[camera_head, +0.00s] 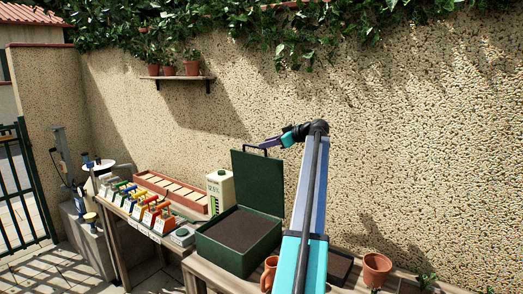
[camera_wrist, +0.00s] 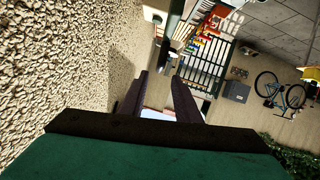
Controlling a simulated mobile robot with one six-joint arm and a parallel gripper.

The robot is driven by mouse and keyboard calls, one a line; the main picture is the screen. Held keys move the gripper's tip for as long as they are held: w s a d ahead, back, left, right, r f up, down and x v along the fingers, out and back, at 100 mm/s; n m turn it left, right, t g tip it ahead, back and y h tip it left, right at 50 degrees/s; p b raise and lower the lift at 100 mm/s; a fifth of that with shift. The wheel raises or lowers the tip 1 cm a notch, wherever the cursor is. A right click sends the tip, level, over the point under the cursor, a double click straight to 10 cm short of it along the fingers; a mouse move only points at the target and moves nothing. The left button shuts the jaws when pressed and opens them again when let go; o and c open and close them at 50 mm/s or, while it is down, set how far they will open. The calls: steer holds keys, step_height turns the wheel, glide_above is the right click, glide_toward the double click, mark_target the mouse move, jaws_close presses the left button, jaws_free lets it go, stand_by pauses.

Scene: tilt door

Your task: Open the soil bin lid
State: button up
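The soil bin (camera_head: 240,240) is a dark green box full of dark soil on the bench. Its green lid (camera_head: 257,180) stands raised, close to upright, at the back of the box. A dark handle (camera_head: 254,149) is on the lid's top edge. My gripper (camera_head: 267,144) is at the lid's top right, close to the handle; contact is too small to tell. In the wrist view, the two dark fingers of my gripper (camera_wrist: 160,75) stand apart with a gap between them. I see no handle clearly between them.
A white jug (camera_head: 220,190) stands left of the bin, with colored-handled items (camera_head: 145,208) beyond. A terracotta pot (camera_head: 376,268) is at the right, and another pot (camera_head: 269,274) is in front of the bin. The pebbled wall (camera_head: 420,150) is close behind.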

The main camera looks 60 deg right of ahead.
steer(key=shift+b+v, duration=0.7)
steer(key=shift+v, duration=1.8)
